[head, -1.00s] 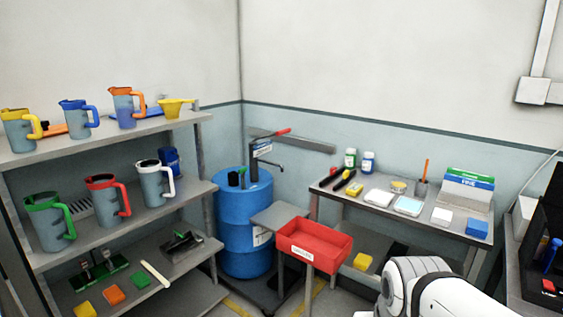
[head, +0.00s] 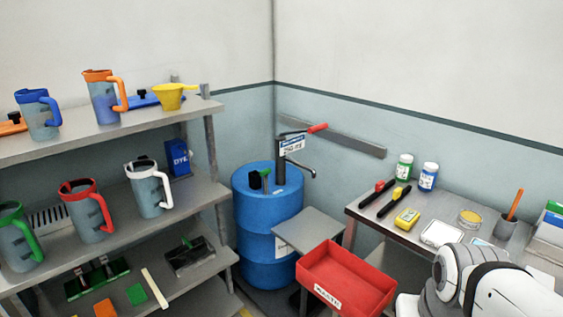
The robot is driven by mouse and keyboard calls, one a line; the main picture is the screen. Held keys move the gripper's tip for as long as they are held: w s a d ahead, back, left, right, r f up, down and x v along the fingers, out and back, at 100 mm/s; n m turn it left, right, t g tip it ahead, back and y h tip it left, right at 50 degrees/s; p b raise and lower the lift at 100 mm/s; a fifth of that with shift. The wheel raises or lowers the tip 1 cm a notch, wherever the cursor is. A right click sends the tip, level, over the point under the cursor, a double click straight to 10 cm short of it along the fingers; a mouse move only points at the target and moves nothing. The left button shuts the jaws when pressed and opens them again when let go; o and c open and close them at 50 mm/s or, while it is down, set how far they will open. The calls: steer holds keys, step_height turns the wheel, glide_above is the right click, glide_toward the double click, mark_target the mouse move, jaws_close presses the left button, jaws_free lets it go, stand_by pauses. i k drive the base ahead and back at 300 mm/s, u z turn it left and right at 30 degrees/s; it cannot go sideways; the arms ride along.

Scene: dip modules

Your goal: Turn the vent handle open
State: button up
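A blue drum (head: 268,230) stands upright in the corner between the shelf rack and the workbench. On its lid is a small black fitting with a green part (head: 259,179), which looks like the vent and its handle. Its exact turn position is too small to tell. Behind it a dark pump (head: 290,160) rises from the lid, with a red-gripped lever (head: 317,128), a tag and a spout pointing right. My gripper is not in view; only a white part of my arm shows at the lower right.
A red tray (head: 345,282) and a small grey stand (head: 308,230) are in front of the drum on its right. The shelf rack with jugs (head: 110,125) is close on the left. The workbench (head: 385,228) with bottles and tools is on the right.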

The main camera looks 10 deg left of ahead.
mark_target(264, 174)
steer(key=u, duration=0.35)
steer(key=i, duration=0.55)
steer(key=u, duration=1.45)
steer(key=k, duration=1.05)
steer(key=z, duration=0.7)
steer(key=i, duration=1.65)
steer(key=z, duration=0.05)
